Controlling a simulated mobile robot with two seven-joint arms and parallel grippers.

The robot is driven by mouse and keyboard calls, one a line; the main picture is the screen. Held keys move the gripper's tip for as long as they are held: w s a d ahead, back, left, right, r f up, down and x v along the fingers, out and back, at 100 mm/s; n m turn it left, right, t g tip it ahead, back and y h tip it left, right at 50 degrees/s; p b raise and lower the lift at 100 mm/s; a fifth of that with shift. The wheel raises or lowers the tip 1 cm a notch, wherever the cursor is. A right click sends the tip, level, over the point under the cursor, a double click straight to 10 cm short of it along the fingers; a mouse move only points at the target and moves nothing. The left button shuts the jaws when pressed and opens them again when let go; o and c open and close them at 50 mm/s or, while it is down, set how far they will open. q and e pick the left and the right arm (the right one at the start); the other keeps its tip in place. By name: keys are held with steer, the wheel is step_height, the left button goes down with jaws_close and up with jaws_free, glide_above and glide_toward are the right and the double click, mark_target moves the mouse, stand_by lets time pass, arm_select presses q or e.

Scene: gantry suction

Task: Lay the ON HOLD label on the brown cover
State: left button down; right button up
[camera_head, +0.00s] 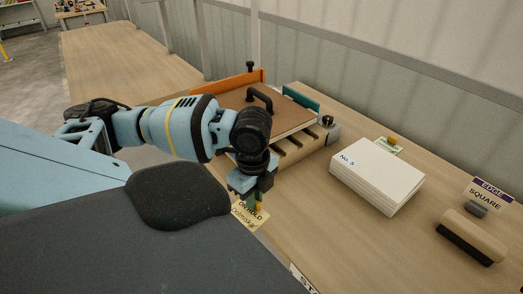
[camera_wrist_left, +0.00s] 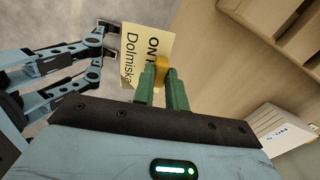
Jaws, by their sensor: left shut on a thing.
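The ON HOLD label (camera_head: 246,216) is a pale yellow card with dark print and a small yellow grip tab (camera_wrist_left: 161,68). My left gripper (camera_head: 255,199) is shut on this tab, and the label also shows in the wrist view (camera_wrist_left: 146,45). The label hangs near the table's front edge, below and in front of the brown cover. The brown cover (camera_head: 230,97) is a flat panel with a black handle (camera_head: 260,96), lying on a wooden slotted fixture at the back. My arm hides part of the cover and fixture. My right gripper is not in view.
A white stack marked No. 5 (camera_head: 376,177) stands right of the fixture, with a green card with a yellow tab (camera_head: 389,145) behind it. An EDGE SQUARE sign (camera_head: 489,194) and a wooden block (camera_head: 471,237) are at the right. Bare tabletop (camera_head: 330,235) lies in front.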

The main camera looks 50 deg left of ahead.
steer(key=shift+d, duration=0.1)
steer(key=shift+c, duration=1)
arm_select(q)
steer(key=w+d+r+n, duration=0.2)
steer(key=w+d+n, duration=0.1)
steer(key=d+n, duration=1)
steer(key=n, duration=0.3)
steer(key=shift+d+n, duration=0.3)
steer(key=shift+d, duration=0.05)
steer(key=shift+w+a, duration=0.1)
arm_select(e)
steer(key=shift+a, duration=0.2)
